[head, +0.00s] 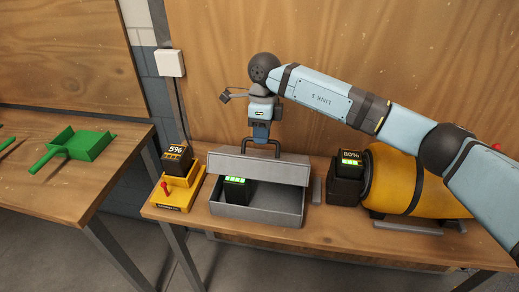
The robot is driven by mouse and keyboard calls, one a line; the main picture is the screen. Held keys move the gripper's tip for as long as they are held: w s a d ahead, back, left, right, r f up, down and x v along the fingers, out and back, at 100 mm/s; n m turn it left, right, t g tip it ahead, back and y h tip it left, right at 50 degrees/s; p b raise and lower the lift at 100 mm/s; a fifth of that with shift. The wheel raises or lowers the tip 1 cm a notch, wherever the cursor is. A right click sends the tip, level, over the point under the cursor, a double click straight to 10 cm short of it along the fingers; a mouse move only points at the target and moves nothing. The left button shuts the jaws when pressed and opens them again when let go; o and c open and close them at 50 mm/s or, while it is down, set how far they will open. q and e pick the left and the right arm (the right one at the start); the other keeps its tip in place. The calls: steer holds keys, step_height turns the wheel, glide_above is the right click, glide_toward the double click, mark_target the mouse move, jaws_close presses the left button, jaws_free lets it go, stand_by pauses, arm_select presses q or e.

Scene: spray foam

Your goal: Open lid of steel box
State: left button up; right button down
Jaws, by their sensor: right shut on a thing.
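The grey steel box (257,210) stands on the wooden table, left of its middle. Its lid (258,168) is raised and tilted back, so the inside shows from the front. A black block with green lights (235,190) is inside the box, at the left. My right gripper (262,140) points down from above and is shut on the dark handle (260,145) at the lid's upper edge. My left gripper is not in view.
A yellow charger (175,193) with a battery reading 5% stands left of the box. A green dustpan (85,144) lies on the left table. A gap separates the tables.

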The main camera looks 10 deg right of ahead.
steer(key=shift+w+d+f+b, duration=0.25)
steer(key=shift+w+f+b, duration=0.1)
steer(key=shift+w, duration=0.15)
steer(key=c, duration=1.4)
jaws_free()
steer(key=shift+f, duration=0.1)
steer(key=shift+o, duration=1.2)
steer(key=shift+w+f, duration=0.1)
steer(key=shift+w, duration=0.3)
steer(key=shift+s+r, duration=0.15)
steer(key=shift+r, duration=0.4)
step_height(320, 180, up, 13)
steer(key=w+b, duration=0.1)
steer(key=w, duration=0.1)
steer(key=shift+w+d+f, duration=0.15)
steer(key=shift+w+d, duration=0.25)
steer(key=shift+d, duration=0.05)
steer(key=shift+c, duration=0.5)
